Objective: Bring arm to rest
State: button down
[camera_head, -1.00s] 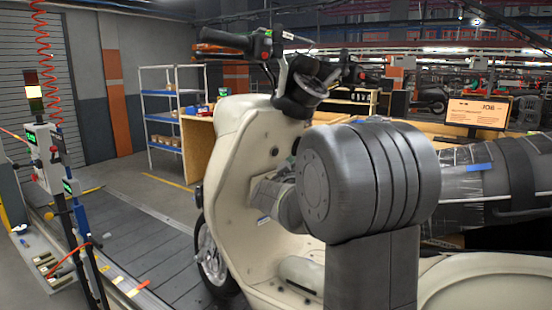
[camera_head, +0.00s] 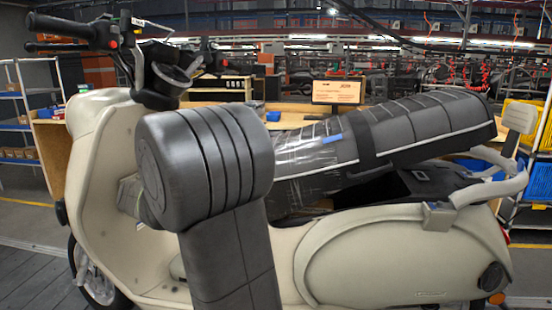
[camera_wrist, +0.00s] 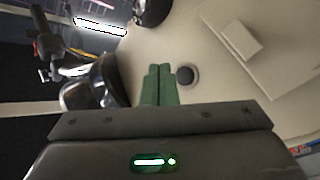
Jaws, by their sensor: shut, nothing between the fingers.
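My gripper (camera_wrist: 159,85) shows in the wrist view with its two green fingers together and nothing between them. It points at the cream front panel of a scooter (camera_wrist: 215,50), near a round dark knob (camera_wrist: 186,75). I cannot tell whether the fingertips touch the panel. In the head view the gripper is hidden behind my own grey arm, which stands in front of the cream scooter (camera_head: 340,250). The scooter's dark seat (camera_head: 410,130) is tilted up over an open compartment.
The scooter's handlebar (camera_head: 75,30) and instrument pod (camera_head: 165,75) rise at the left, close to the arm. A shelf rack (camera_head: 20,110) stands at the left rear. Yellow and blue bins (camera_head: 540,180) are at the right. The conveyor slats (camera_head: 30,280) show lower left.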

jog(key=s+d+f+b, duration=0.1)
jog(key=d+b, duration=0.3)
jog(key=d, duration=0.2)
jog(key=shift+s+f+b, duration=0.15)
jog(key=shift+s+b, duration=0.1)
jog(key=shift+b, duration=0.1)
jog(key=shift+a, duration=0.1)
